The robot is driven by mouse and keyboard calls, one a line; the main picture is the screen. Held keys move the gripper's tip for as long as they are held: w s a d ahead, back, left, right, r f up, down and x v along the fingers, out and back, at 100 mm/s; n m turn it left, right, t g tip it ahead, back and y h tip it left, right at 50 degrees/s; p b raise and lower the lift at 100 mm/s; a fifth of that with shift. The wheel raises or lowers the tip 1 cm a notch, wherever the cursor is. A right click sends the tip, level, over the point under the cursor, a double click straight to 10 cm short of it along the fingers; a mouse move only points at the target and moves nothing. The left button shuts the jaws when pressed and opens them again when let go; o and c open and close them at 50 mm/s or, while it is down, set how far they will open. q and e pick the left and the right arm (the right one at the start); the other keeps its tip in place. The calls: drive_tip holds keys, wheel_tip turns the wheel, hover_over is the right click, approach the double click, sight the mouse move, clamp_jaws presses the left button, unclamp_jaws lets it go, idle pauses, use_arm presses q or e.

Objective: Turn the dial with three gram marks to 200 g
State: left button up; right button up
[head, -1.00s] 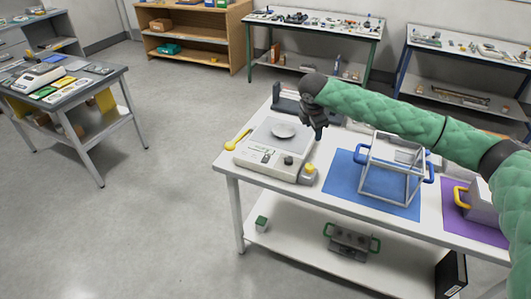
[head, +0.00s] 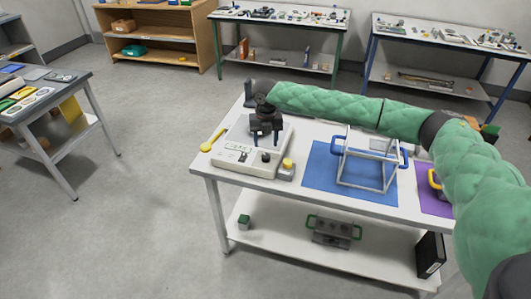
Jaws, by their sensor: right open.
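A white scale (head: 233,154) stands at the left end of the white table. A black dial (head: 265,156) sits on its front panel, right of a small display (head: 243,156); its gram marks are too small to read. My right gripper (head: 264,143) hangs over the scale, fingers pointing down and apart, just above and behind the dial. It hides much of the weighing plate. I cannot tell whether a fingertip touches the scale. My left gripper is not in view.
A yellow spoon (head: 213,139) lies left of the scale, and a yellow-topped grey block (head: 287,167) stands close at its right. A wire frame with blue handles (head: 366,160) stands on a blue mat (head: 318,172) farther right. A purple mat (head: 432,202) lies beyond.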

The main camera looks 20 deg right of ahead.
sight(266, 155)
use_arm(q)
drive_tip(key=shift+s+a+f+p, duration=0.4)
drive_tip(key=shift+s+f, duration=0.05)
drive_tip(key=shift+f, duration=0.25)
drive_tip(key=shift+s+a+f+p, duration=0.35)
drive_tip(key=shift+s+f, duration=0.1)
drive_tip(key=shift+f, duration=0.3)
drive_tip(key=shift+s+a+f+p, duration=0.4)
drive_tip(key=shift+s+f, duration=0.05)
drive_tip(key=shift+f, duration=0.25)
use_arm(e)
drive_tip(key=shift+f, duration=3.3)
drive_tip(key=c, duration=1)
